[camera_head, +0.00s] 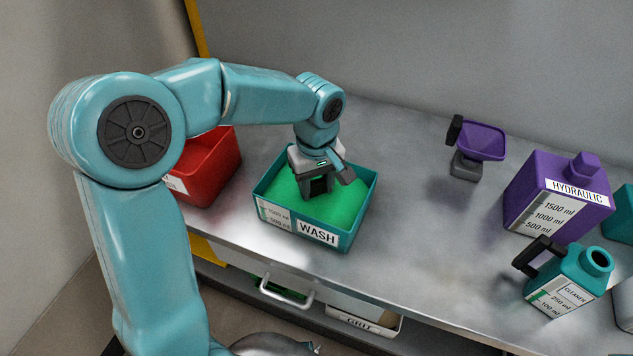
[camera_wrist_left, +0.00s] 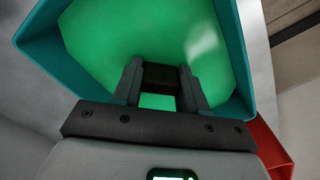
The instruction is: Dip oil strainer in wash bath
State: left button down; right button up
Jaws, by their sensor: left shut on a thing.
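The wash bath (camera_head: 334,240) is a teal open box labelled WASH, filled with bright green liquid (camera_head: 340,205). It fills the top of the left wrist view (camera_wrist_left: 237,60). My left gripper (camera_head: 318,188) points down inside the bath, within its walls and close to the green surface. In the left wrist view its fingers (camera_wrist_left: 160,88) are shut on a dark block (camera_wrist_left: 160,76), which looks like the oil strainer's handle. The rest of the strainer is not visible, hidden by the gripper or the green liquid. My right gripper is not in view.
A red bin (camera_head: 213,170) stands close left of the bath. At right are a purple funnel-like piece with a black handle (camera_head: 482,141) on a grey block, a purple HYDRAULIC jug (camera_head: 545,190) and a teal CLEANER can (camera_head: 568,278). The bench right of the bath is clear.

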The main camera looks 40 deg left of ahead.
pick_arm(q)
jog(key=shift+r, duration=0.15)
jog(key=shift+r+p, duration=0.5)
jog(key=shift+f, duration=0.2)
jog(key=shift+f+b, duration=0.5)
jog(key=shift+b, duration=0.05)
jog(key=shift+r, duration=0.2)
jog(key=shift+r+p, duration=0.5)
jog(key=shift+f, duration=0.1)
jog(key=shift+f+b, duration=0.55)
jog(key=shift+f, duration=0.05)
jog(key=shift+r, duration=0.1)
dwell(0.4)
